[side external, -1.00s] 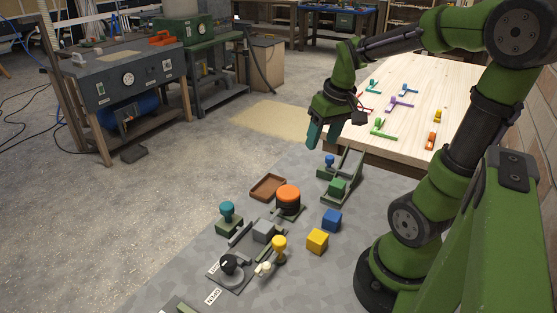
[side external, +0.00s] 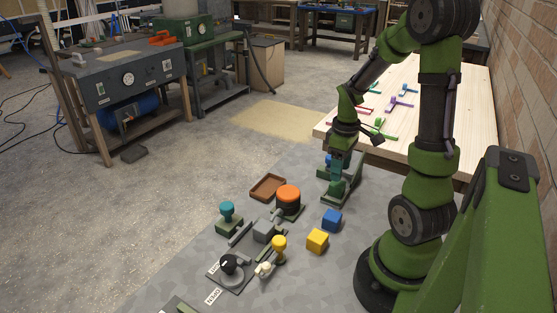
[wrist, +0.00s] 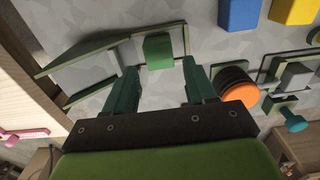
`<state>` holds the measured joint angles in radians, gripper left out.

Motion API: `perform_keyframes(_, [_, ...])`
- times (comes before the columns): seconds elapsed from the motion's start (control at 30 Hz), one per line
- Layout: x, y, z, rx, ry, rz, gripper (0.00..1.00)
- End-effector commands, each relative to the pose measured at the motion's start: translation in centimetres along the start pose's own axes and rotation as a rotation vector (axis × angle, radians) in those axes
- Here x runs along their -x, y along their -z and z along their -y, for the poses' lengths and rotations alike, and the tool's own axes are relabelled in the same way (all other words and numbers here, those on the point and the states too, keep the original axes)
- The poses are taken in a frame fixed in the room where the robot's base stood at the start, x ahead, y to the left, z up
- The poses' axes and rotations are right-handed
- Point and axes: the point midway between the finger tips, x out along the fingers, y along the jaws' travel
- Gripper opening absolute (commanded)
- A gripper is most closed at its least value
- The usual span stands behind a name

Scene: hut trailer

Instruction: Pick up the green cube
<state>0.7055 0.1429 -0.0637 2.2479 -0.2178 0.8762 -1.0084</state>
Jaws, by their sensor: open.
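The green cube (wrist: 158,52) lies between two slanted green-edged panels (wrist: 115,38) in the wrist view, just beyond and between my fingertips. My gripper (wrist: 158,68) is open, with one teal finger on each side of the gap and nothing between them. In the side external view my gripper (side external: 337,176) points down over the same green fixture (side external: 350,188). There the fingers largely hide the cube, and I cannot tell its exact height relative to the fingertips.
A blue cube (side external: 332,220) and a yellow cube (side external: 317,240) stand nearby on the grey surface. An orange-topped button (side external: 288,193), a brown tray (side external: 268,187) and a teal knob (side external: 227,211) are left of the fixture. A wooden table (side external: 440,130) stands behind.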

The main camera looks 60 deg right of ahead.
Motion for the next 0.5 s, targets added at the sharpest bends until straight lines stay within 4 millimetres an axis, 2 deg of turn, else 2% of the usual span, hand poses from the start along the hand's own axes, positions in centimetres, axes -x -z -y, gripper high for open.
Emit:
perform_keyframes(0.23, [-1.9,0.0,0.0,-0.001,0.002,0.001,0.55])
perform_keyframes(0.5, [-5.7,0.1,-0.1,-0.001,0.002,0.001,0.55])
